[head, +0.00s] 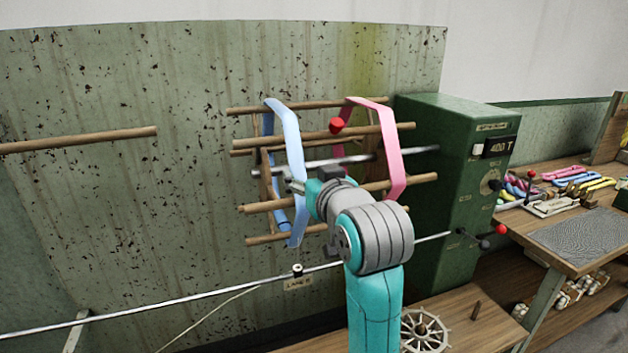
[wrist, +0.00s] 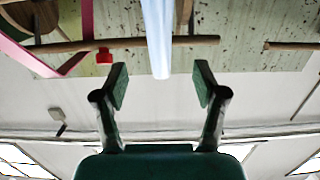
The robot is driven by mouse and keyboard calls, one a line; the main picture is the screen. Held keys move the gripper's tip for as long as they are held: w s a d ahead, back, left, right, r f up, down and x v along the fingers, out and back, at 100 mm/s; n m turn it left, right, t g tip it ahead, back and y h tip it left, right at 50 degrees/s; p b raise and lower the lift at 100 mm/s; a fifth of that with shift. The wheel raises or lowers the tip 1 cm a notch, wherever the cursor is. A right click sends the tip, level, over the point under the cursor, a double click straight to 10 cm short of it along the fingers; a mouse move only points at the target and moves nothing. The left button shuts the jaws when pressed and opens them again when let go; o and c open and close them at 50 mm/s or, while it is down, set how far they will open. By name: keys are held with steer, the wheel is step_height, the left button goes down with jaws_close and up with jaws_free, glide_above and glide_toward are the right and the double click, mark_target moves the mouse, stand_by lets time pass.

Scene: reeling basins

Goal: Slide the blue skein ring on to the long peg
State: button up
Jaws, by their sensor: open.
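The blue skein ring (head: 291,137) hangs around the wooden bars of the reel, towards its left end. The long peg (head: 80,140) is a wooden rod at the left, apart from the reel, its free end pointing right. My gripper (head: 294,184) is at the blue ring, partly hidden by my own arm in the head view. In the wrist view my gripper (wrist: 160,78) is open, and a blue strip of the ring (wrist: 157,35) runs down between the line of its two fingers. No finger visibly touches the strip.
A pink ring (head: 391,150) hangs on the same reel (head: 405,127), to the right. A red knob (head: 337,125) shows between the rings. A green machine box (head: 455,180) stands right of the reel. A metal rod (head: 190,300) runs low in front. A bench (head: 580,240) holds coloured skeins.

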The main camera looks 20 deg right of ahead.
mark_target(297, 164)
steer(key=shift+w+f, duration=0.2)
steer(key=shift+w, duration=1.95)
steer(key=shift+w+f, duration=0.2)
steer(key=shift+w, duration=1.9)
jaws_close()
